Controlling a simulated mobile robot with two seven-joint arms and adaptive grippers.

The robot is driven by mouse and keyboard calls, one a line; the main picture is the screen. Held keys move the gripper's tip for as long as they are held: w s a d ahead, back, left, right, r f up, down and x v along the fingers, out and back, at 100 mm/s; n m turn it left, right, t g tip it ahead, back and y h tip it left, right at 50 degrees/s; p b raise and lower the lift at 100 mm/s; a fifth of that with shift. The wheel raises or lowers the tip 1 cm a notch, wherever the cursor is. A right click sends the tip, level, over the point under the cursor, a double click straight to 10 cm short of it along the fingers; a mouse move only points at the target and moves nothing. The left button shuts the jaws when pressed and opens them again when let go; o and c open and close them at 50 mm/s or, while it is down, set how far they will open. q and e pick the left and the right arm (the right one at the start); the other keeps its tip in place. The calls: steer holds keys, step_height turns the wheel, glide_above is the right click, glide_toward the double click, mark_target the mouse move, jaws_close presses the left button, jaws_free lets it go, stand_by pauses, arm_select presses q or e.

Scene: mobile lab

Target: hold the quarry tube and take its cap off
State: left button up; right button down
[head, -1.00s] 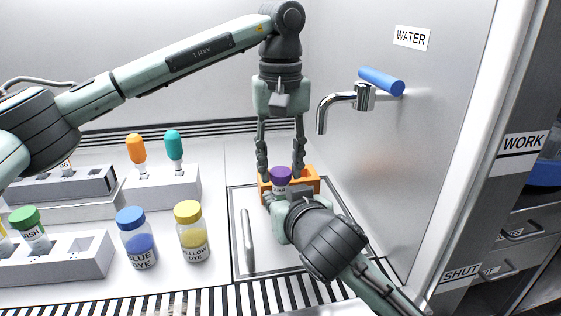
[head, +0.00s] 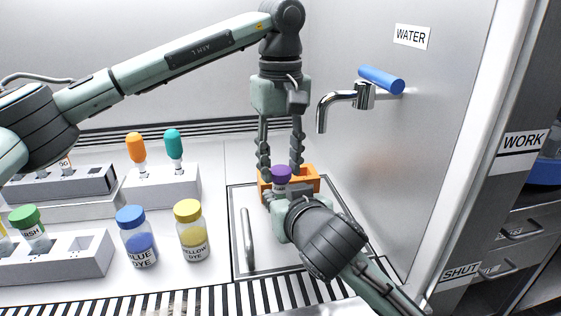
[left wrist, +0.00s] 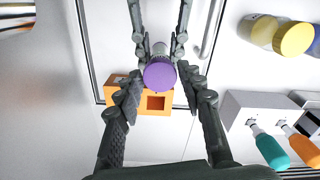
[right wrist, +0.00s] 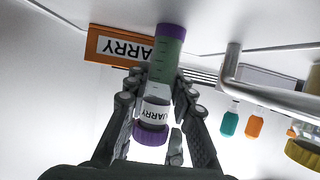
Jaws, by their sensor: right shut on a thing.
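The quarry tube (right wrist: 157,100) has a purple cap (head: 281,175) and a white label. My right gripper (right wrist: 157,88) is shut on the tube's body below the cap and holds it upright in front of the orange holder (head: 313,184). The cap faces up and shows from above in the left wrist view (left wrist: 159,75). My left gripper (left wrist: 159,92) is open and points down from above, its fingers on either side of the cap with gaps between. In the head view, my right gripper hides the tube's lower part.
A water tap (head: 345,97) juts from the right wall. Racks stand at left.

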arm_select(q)
steer(key=shift+o, duration=1)
steer(key=shift+r, duration=0.15)
step_height(320, 180, up, 4)
steer(key=shift+f, duration=0.1)
steer(key=shift+r+n, duration=0.3)
steer(key=shift+r, duration=1.15)
steer(key=shift+c, duration=0.3)
steer(key=shift+r+n, duration=0.3)
steer(key=shift+r, duration=0.05)
steer(key=shift+f, duration=3.9)
jaws_close()
steer(key=shift+o, duration=0.3)
jaws_free()
